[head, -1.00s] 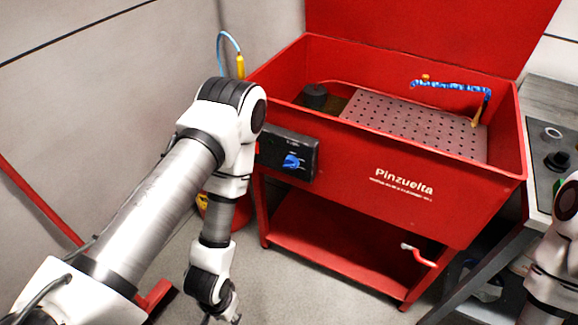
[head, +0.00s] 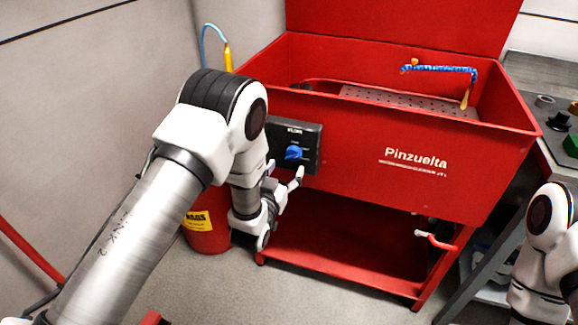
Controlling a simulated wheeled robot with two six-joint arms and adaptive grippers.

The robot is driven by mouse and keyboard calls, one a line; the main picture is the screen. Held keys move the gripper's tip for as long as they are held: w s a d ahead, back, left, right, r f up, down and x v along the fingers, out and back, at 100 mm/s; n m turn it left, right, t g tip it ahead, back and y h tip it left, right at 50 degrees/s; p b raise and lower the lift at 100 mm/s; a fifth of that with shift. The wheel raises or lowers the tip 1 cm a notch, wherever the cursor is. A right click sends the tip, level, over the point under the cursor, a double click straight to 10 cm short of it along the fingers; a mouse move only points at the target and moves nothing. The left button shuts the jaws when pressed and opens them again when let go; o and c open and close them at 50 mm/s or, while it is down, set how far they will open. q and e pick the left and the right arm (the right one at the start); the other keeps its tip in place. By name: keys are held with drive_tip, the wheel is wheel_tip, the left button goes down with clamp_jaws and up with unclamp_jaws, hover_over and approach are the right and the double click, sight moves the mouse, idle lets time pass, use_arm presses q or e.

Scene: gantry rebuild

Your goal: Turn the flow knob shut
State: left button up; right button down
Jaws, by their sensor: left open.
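The blue flow knob (head: 293,153) sits on a dark control panel (head: 309,137) on the front left of the red parts washer (head: 440,150). My left gripper (head: 287,180) is just below and slightly left of the knob in the head view, apart from it as far as I can tell. One light finger shows pointing up and right below the panel; the other is partly hidden by the wrist. It is open and holds nothing visible. My right arm shows at the lower right edge, but its gripper is out of the picture.
A red bin (head: 206,232) with a yellow label stands on the floor behind my left arm. A red-handled valve (head: 434,241) sticks out below the basin at the right. A grey bench (head: 545,100) stands at the right.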

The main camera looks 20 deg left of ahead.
sight(292, 158)
use_arm(q)
drive_tip(key=w, duration=0.5)
drive_tip(key=shift+w+f, duration=0.1)
drive_tip(key=shift+w, duration=0.05)
drive_tip(key=c, duration=1.1)
drive_tip(key=shift+c, duration=0.2)
drive_tip(key=shift+n, duration=0.3)
drive_tip(key=n, duration=0.6)
drive_tip(key=n+p, duration=0.1)
drive_tip(key=n, duration=0.4)
drive_tip(key=shift+d, duration=0.1)
drive_tip(key=shift+n, duration=0.3)
